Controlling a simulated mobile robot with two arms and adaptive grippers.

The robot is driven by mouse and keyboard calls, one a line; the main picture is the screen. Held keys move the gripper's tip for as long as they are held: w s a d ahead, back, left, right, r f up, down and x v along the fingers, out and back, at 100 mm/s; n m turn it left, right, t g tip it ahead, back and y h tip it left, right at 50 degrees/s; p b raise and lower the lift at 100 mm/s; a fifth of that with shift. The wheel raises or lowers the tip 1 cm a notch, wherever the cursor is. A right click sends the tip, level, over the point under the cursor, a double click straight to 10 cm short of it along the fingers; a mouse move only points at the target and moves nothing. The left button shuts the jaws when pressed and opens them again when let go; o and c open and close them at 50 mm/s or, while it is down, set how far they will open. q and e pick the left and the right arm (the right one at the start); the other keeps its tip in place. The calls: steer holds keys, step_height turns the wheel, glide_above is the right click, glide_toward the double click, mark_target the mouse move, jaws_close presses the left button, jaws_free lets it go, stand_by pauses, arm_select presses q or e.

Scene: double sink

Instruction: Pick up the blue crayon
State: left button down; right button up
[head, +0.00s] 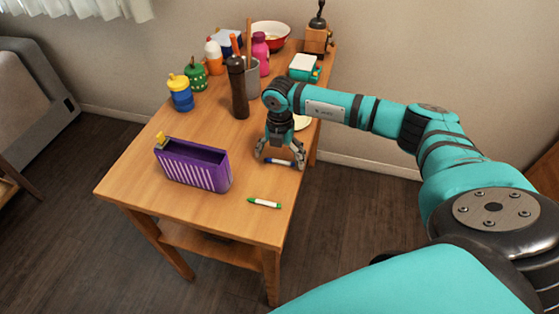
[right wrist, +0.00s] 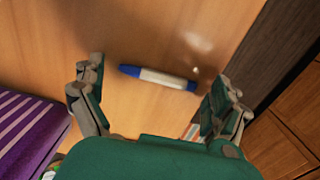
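The blue crayon (head: 279,161) has a white label and lies on the wooden table near its right edge. In the right wrist view the crayon (right wrist: 158,78) lies across the gap between the fingertips, a little ahead of them. My right gripper (head: 278,162) is open right over the crayon, with a finger near each end; its fingers also show in the right wrist view (right wrist: 160,95). Nothing is held between them. I cannot tell whether a fingertip touches the crayon. My left gripper is in neither view.
A purple slotted box (head: 193,166) stands to the left on the table (head: 215,123). A green crayon (head: 264,203) lies near the front edge. A tall brown mill (head: 237,88), a grey utensil cup (head: 251,80) and several bottles stand farther back. The front left tabletop is clear.

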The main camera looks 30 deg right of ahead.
steer(key=c, duration=0.6)
steer(key=shift+r, duration=0.15)
